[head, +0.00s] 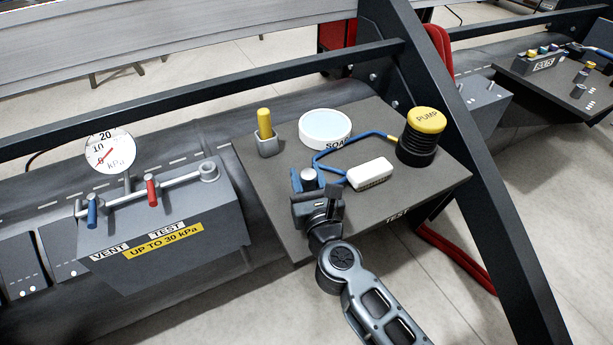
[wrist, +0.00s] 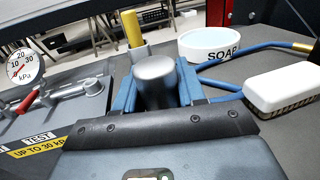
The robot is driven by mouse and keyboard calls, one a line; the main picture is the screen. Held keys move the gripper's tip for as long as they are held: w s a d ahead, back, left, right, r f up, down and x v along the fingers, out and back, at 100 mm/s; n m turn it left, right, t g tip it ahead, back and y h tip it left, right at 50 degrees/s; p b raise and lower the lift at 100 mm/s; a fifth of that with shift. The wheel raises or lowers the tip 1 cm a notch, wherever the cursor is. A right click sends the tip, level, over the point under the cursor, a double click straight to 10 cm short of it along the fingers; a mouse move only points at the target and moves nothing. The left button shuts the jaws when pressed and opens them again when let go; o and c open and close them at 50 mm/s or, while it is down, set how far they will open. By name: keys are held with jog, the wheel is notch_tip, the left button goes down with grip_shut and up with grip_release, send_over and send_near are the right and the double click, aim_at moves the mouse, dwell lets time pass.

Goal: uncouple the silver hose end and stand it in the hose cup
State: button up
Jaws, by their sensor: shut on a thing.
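The silver hose end (wrist: 155,82) is a stubby metal cylinder, upright between the blue fingers of my gripper (wrist: 156,95) in the wrist view. In the head view my gripper (head: 309,181) is shut on the silver hose end (head: 309,174) over the left part of the dark table board. The blue hose (head: 322,153) loops from beside the gripper to a brass end near the pump. The grey port (head: 208,170) on the test box's pipe, at the left, has nothing on it. I cannot make out a hose cup under the gripper; the hose end's lower part is hidden.
A white brush (head: 370,174) lies just right of my gripper. Behind are the soap dish (head: 325,129) and a yellow rod in a grey holder (head: 268,144). The yellow-topped pump (head: 418,140) stands at the right. The gauge (head: 109,150) and levers are left.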

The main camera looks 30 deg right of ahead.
jog(key=shift+f+b, duration=0.6)
jog(key=shift+f, duration=0.1)
jog(key=o, duration=1.2)
jog(key=shift+b+v, duration=0.35)
jog(key=shift+v, duration=3.6)
